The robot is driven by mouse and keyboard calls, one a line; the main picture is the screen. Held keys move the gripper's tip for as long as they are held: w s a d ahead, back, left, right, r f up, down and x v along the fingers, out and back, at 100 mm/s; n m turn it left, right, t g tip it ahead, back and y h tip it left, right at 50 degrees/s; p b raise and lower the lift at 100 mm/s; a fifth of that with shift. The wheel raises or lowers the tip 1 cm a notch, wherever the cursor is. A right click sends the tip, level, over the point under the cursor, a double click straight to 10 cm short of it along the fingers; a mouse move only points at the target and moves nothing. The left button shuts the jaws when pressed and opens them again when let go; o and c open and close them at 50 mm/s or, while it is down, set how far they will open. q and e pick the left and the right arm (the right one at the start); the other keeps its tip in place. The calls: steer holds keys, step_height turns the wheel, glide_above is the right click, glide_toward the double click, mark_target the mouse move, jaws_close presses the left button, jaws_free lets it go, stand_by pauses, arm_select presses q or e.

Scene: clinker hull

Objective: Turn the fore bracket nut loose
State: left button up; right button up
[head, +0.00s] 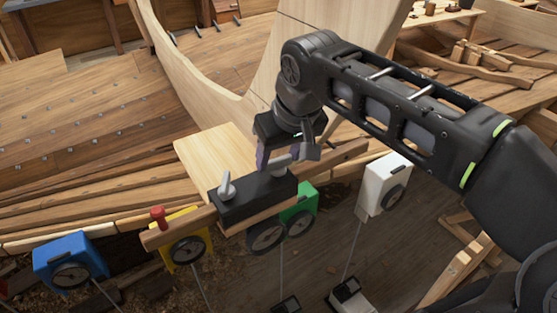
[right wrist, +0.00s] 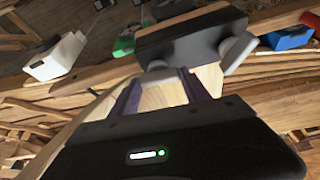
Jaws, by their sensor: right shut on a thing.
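A black bracket block (head: 258,199) sits on the timber at the hull's edge, with two grey nuts on top. The left nut (head: 226,187) stands free with its grey lever upright; it also shows in the right wrist view (right wrist: 240,52). My right gripper (head: 280,158) reaches down onto the right nut (head: 283,168) and is shut on it. In the right wrist view, the purple-grey fingers (right wrist: 160,84) stand on either side of this nut, and its grey top (right wrist: 157,72) shows between them. I cannot tell from the markings which nut is fore. My left gripper is out of view.
Blue (head: 70,260), yellow (head: 181,228), green (head: 302,204) and white (head: 384,183) boxes with round black wheels line the hull's edge. A red knob (head: 158,216) stands on the rail left of the bracket. A pale board (head: 215,152) lies behind the bracket.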

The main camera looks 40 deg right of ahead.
steer(key=shift+d+n+y+b, duration=0.1)
steer(key=shift+n+y+b, duration=0.35)
steer(key=shift+n, duration=0.85)
steer(key=o, duration=1.4)
